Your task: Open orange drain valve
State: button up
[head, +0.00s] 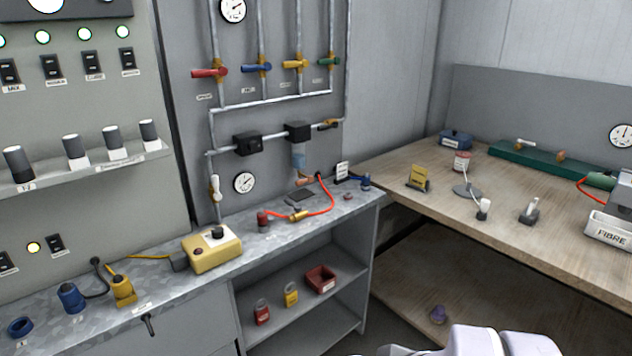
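A small orange-pink valve handle (304,181) shows just under the clear blue filter bowl (299,158) on the grey pipe panel, a little above the metal counter. It looks like the drain valve, but it is too small to tell whether it is open or shut. A second small handle, orange-brown (329,124), sits at the right end of the middle pipe. My gripper is not in view. Only white rounded parts of my arm show at the bottom edge, right of centre, well apart from the panel.
Red, blue, yellow and green valve handles (265,67) line the upper pipes. A red hose (330,200) curls on the metal counter (150,291) near a yellow box (212,250). A wooden bench (520,235) stands right. Shelves below hold small containers.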

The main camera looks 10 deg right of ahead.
aim_at(309, 179)
jog(key=i+l, duration=0.2)
jog(key=i, duration=0.25)
jog(key=i+l+z, duration=0.1)
jog(key=i, duration=0.35)
jog(key=i+l, duration=0.2)
jog(key=i, duration=0.2)
